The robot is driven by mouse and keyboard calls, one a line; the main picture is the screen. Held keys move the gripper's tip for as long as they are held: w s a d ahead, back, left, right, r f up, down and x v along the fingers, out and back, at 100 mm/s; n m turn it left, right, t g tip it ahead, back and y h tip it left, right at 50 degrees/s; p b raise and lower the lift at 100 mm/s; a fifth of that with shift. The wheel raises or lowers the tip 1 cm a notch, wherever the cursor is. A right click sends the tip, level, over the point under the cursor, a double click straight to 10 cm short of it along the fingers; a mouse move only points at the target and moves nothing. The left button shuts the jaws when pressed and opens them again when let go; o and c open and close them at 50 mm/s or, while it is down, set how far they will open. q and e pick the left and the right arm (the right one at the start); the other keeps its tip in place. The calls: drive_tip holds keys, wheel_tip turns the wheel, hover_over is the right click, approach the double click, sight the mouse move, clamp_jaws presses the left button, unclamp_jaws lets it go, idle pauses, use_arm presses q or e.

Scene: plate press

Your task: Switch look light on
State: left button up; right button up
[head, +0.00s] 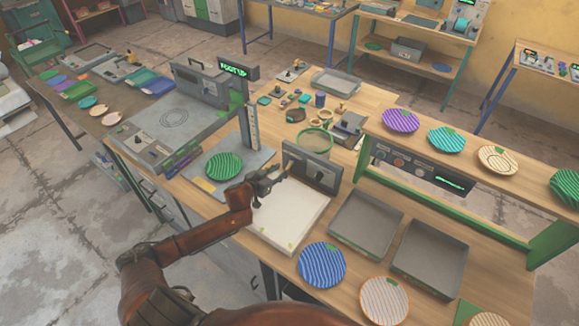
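A flat white panel (288,216), which looks like the look light, lies on the wooden bench in front of me. A grey upright box (316,172) with a small control on its face stands along its back edge. I cannot tell whether the panel is lit. My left gripper (280,176) is over the panel's back left corner, close to the left side of the grey box. Its fingers are small and dark here, so I cannot tell whether they are open or whether they touch the control. My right gripper does not show.
A green striped plate (224,166) lies on a grey stand to the left. Two grey trays (366,225) (430,258) sit right of the panel. A blue striped plate (322,265) lies in front. A green-rimmed round lens (314,142) stands behind the grey box.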

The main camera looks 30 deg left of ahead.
sight(289, 166)
use_arm(q)
drive_tip(key=x, duration=0.4)
drive_tip(key=shift+a+f, duration=0.2)
drive_tip(key=shift+a, duration=0.05)
drive_tip(key=shift+w+f, duration=0.15)
drive_tip(key=shift+w, duration=0.25)
drive_tip(key=shift+w+d+f, duration=0.1)
drive_tip(key=shift+w, duration=0.2)
drive_tip(key=c, duration=0.5)
clamp_jaws()
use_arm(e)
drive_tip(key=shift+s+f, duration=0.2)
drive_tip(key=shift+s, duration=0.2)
